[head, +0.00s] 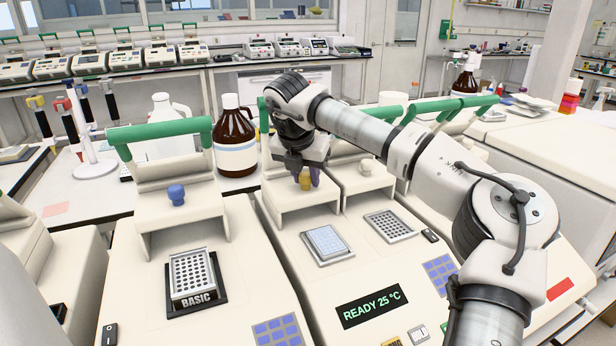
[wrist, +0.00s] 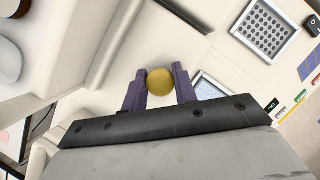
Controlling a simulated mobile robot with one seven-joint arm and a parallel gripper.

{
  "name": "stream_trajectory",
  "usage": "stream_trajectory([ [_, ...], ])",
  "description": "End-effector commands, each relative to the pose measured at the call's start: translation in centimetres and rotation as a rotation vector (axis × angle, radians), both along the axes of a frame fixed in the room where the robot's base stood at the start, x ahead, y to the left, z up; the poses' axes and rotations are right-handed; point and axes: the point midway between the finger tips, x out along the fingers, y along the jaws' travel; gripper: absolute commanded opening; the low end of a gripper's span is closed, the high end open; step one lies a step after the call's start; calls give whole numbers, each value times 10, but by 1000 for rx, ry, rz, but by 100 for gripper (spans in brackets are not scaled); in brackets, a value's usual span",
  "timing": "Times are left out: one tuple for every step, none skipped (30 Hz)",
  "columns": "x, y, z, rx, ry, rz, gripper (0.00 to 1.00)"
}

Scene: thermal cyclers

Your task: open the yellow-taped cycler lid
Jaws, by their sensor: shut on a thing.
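My gripper (head: 307,174) reaches down over the two-block cycler in the middle of the head view. Its purple fingers stand on both sides of a yellow knob (head: 304,184) and are shut on it; the wrist view also shows the knob (wrist: 160,81) between them. The knob is on the front of the left lid (head: 288,205), behind a block holding a pale blue plate (head: 327,243). That plate is uncovered from above. A yellow patch (head: 391,341) shows at the cycler's front edge. My arm hides part of the lid's top and green handle.
A second lid with a white knob (head: 367,167) stands close on the right, behind a bare grey block (head: 389,226). A cycler with a blue knob (head: 176,194) stands left. A brown bottle (head: 235,140) is behind, near my gripper.

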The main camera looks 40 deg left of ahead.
Motion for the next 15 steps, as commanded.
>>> stream_trajectory([
  [0,0,1,1,-3,1,0],
  [0,0,1,1,-3,1,0],
  [0,0,1,1,-3,1,32],
  [0,0,1,1,-3,1,36],
  [0,0,1,1,-3,1,40],
  [0,0,1,0,-3,1,45],
  [0,0,1,1,-2,0,49],
  [0,0,1,1,-2,0,50],
  [0,0,0,1,-2,0,50],
  [0,0,0,0,-1,0,50],
  [0,0,0,0,-1,0,50],
  [0,0,0,-1,-1,0,50],
  [0,0,0,-1,-1,0,50],
  [0,0,0,-1,-1,0,50],
  [0,0,0,-1,-1,0,50],
])
